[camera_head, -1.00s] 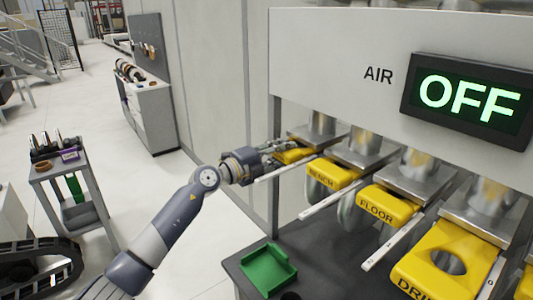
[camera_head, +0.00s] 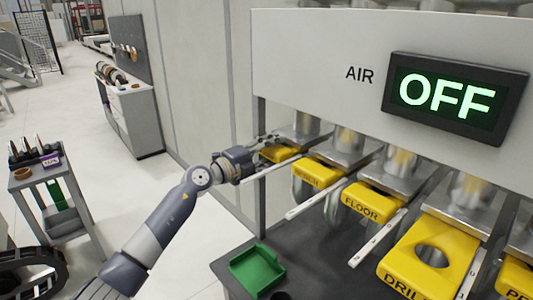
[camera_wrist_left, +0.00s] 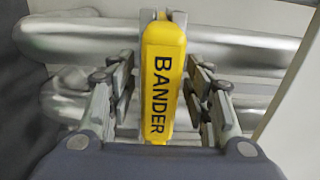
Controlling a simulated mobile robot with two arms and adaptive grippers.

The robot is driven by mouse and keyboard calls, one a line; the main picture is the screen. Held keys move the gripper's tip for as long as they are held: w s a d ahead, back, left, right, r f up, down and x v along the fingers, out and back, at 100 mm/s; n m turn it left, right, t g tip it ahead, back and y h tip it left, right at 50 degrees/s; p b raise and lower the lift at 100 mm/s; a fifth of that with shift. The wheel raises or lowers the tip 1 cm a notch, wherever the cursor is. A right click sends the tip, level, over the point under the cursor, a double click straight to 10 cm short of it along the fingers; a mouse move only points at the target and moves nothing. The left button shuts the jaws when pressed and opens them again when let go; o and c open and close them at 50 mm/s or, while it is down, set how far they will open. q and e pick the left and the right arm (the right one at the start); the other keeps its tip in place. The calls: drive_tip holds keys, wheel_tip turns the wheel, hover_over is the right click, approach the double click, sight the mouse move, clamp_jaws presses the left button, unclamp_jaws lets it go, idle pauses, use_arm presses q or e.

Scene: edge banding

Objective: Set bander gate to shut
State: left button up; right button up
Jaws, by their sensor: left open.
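The bander gate is a yellow handle marked BANDER. It fills the middle of the left wrist view (camera_wrist_left: 163,85) and is the farthest yellow gate of the row in the head view (camera_head: 279,154). My left gripper (camera_head: 266,145) is at this gate. In the left wrist view its fingers (camera_wrist_left: 163,95) stand open on both sides of the yellow handle, with narrow gaps visible. The gate's slide position is hard to tell, as the gripper partly covers it. My right gripper is not in view.
More yellow gates, including FLOOR (camera_head: 367,202) and DRILL (camera_head: 428,262), stand nearer along the row, with metal rails jutting out. The AIR display (camera_head: 447,98) reads OFF. A green tray (camera_head: 257,270) sits on the dark bench below. A grey cart (camera_head: 55,190) stands at left.

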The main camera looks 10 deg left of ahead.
use_arm(q)
drive_tip(key=v, duration=1.1)
drive_tip(key=shift+s+a, duration=0.25)
drive_tip(key=shift+a, duration=0.05)
